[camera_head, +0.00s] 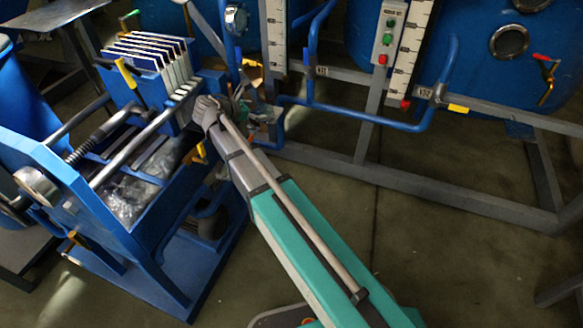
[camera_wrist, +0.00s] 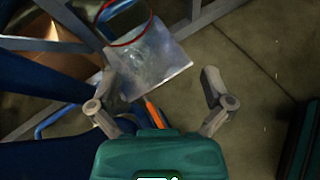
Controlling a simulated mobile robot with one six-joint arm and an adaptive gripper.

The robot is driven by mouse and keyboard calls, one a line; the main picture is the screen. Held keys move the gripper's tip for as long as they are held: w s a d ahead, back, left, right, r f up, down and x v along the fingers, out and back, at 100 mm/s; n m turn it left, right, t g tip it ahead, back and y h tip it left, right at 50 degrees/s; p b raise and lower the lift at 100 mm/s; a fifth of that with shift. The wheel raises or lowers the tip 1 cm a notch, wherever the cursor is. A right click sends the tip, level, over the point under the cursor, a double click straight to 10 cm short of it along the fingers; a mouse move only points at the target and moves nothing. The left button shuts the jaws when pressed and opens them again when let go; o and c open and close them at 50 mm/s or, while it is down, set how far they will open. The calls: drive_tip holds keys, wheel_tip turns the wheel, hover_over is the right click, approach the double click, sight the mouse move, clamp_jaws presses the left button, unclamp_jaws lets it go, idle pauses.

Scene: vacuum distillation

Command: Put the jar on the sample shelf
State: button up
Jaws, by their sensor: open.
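In the wrist view, a jar-like vessel with a red rim and dark blue inside (camera_wrist: 127,22) is at the top, cut off by the picture edge. It is at the far end of a small grey metal plate (camera_wrist: 155,62), which looks like a shelf; I cannot tell whether they touch. My gripper (camera_wrist: 160,82) is open, with its two fingers spread, and nothing is held between them. The vessel is beyond the fingertips, up and to the left. In the head view, my wrist and arm hide most of the gripper and the area around the plate.
An orange handle (camera_wrist: 154,112) shows close to my gripper's left finger. In the head view, a blue filter press frame (camera_head: 100,200) stands left, and blue pipes (camera_head: 365,122) and a grey frame (camera_head: 420,187) stand behind. The floor (camera_head: 440,260) at right is clear.

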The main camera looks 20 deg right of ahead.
drive_tip(key=s+d+f+m+g+y, duration=0.2)
drive_tip(key=s+f+m+y, duration=0.1)
drive_tip(key=s+m, duration=0.4)
drive_tip(key=s+d+f+m+g+y, duration=0.2)
drive_tip(key=s+f+m+y, duration=0.1)
drive_tip(key=s+m, duration=0.4)
drive_tip(key=s+d+f+m+g+y, duration=0.2)
drive_tip(key=s+d+f+m+y, duration=0.1)
drive_tip(key=s+m, duration=0.5)
drive_tip(key=shift+s+f+y, duration=0.45)
drive_tip(key=shift+s+y, duration=0.4)
drive_tip(key=shift+y, duration=0.05)
